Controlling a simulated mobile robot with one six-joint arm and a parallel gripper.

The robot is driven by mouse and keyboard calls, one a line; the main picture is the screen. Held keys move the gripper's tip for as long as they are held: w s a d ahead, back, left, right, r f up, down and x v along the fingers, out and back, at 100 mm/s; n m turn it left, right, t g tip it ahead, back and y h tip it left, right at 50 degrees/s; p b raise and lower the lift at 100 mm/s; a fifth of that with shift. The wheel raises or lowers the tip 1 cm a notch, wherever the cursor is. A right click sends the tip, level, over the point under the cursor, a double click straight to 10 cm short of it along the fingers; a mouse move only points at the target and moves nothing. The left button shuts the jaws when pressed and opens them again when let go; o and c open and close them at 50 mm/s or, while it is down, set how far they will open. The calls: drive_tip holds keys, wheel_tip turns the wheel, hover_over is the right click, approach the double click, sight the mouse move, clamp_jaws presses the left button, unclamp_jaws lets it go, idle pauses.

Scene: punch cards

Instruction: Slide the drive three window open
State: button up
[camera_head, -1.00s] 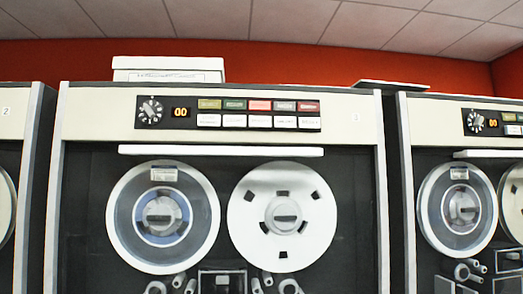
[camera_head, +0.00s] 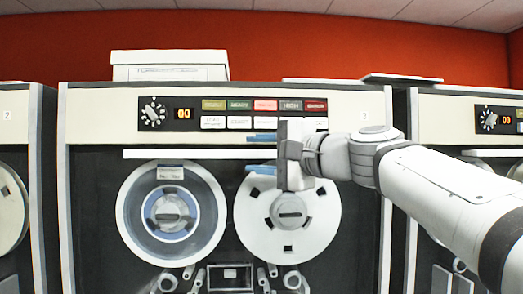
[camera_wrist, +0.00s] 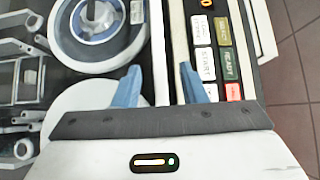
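Drive three (camera_head: 361,130) is the middle tape cabinet, with a small 3 at its upper right. Its window's long white handle bar (camera_head: 185,154) runs level above two reels, and its right part is hidden behind my gripper. My gripper (camera_head: 262,154) comes in from the right, with one blue finger above the bar's line and one below. In the wrist view my gripper (camera_wrist: 158,85) is open, and the white bar (camera_wrist: 160,50) passes between the spread fingers. I cannot tell whether either finger touches it. The window's clear pane cannot be made out.
A control panel (camera_head: 235,114) with a dial and coloured buttons sits just above the bar. The left reel (camera_head: 130,215) and right reel (camera_head: 325,215) lie below it. Drive two (camera_head: 14,105) stands at left, another drive (camera_head: 440,106) at right. A white box (camera_head: 170,66) rests on top.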

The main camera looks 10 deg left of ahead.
sight(233, 154)
drive_tip(key=p+x, duration=0.1)
drive_tip(key=x, duration=0.5)
drive_tip(key=shift+w+f+p, duration=0.1)
drive_tip(key=shift+p, duration=0.25)
drive_tip(key=shift+c, duration=0.2)
clamp_jaws()
